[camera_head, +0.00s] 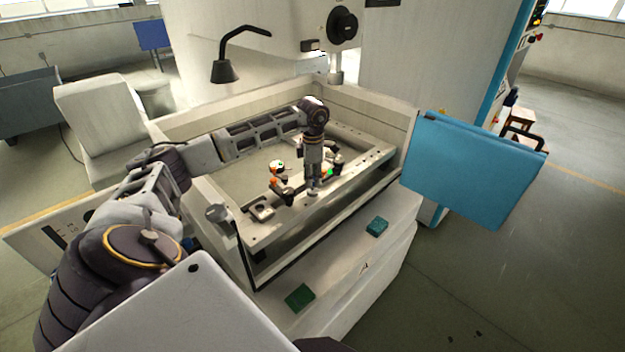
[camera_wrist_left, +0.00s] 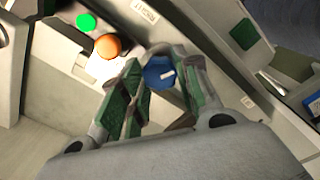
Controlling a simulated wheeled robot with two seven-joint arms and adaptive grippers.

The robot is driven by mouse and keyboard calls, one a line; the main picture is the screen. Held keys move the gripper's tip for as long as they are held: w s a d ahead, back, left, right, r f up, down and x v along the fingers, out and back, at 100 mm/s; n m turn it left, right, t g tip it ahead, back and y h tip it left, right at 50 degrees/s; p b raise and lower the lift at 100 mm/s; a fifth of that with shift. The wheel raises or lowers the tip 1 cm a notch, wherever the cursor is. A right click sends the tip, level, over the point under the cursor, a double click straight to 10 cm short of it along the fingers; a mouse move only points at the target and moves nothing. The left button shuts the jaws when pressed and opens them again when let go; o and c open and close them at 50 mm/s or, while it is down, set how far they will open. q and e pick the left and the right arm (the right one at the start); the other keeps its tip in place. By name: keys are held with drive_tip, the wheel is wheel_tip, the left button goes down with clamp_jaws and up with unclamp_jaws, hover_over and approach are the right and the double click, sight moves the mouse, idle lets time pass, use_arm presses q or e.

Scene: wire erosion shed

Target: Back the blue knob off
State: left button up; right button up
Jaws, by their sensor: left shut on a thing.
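The blue knob (camera_wrist_left: 157,73) shows in the left wrist view, round, with a pale bar mark on its face. My left gripper (camera_wrist_left: 165,68) has a finger on each side of it and is shut on it. In the head view my left gripper (camera_head: 313,186) points down at the front part of the machine's work frame. There the wrist and fingers hide the blue knob.
An orange part (camera_wrist_left: 108,46) and a green one (camera_wrist_left: 87,22) lie close by in the wrist view. The work tank (camera_head: 232,237) has raised walls. A black lamp (camera_head: 225,72) hangs behind my arm. A blue panel (camera_head: 470,170) stands at right.

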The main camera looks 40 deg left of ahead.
use_arm(q)
drive_tip(key=m+b, duration=0.1)
drive_tip(key=m, duration=0.3)
drive_tip(key=shift+m+b, duration=0.3)
drive_tip(key=shift+m, duration=0.1)
drive_tip(key=m+b, duration=0.1)
drive_tip(key=m, duration=0.2)
drive_tip(key=shift+m, duration=0.4)
drive_tip(key=shift+r+m, duration=0.1)
drive_tip(key=shift+m, duration=1.4)
drive_tip(key=o, duration=1.1)
drive_tip(key=shift+c, duration=0.2)
wheel_tip(320, 180, up, 12)
